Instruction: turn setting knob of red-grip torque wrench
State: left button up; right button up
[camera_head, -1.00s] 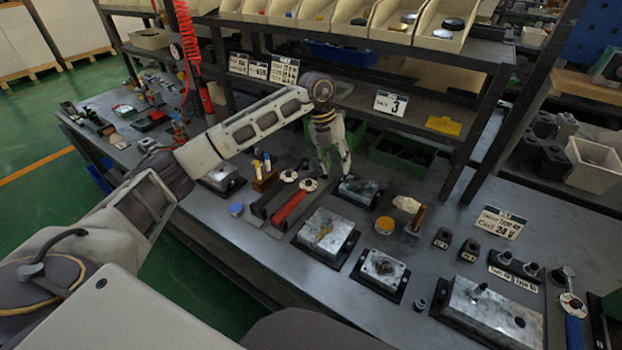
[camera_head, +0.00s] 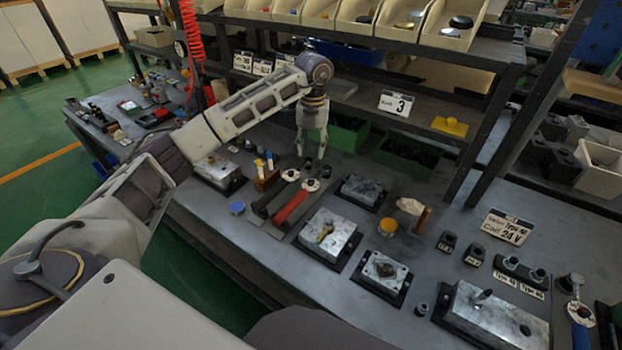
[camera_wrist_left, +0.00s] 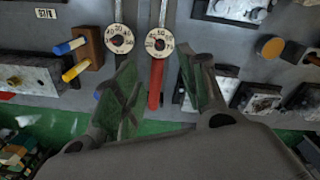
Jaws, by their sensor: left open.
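The red-grip torque wrench (camera_head: 291,206) lies on the bench in the head view, its round white dial (camera_head: 311,185) at the far end. In the left wrist view its red grip (camera_wrist_left: 156,84) and numbered dial (camera_wrist_left: 159,43) show between the fingers. A dark-grip wrench (camera_head: 269,202) with a similar dial lies beside it on the left. My left gripper (camera_head: 311,156) is open and empty, pointing down above the bench just behind the dials. In the wrist view its two fingers (camera_wrist_left: 158,95) stand apart on either side of the red grip. My right gripper is not in view.
A wooden block with yellow and blue handled tools (camera_head: 266,178) stands left of the wrenches. Metal valve blocks (camera_head: 328,237) lie to the right. Green bins (camera_head: 345,136) and shelf posts stand behind. A blue cap (camera_head: 237,208) lies at the front left.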

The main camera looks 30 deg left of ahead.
aim_at(311, 181)
pick_arm(q)
notch_tip(311, 181, down, 13)
jog(key=shift+a+f, duration=0.1)
jog(key=shift+a, duration=0.05)
dwell(0.6)
grip_shut()
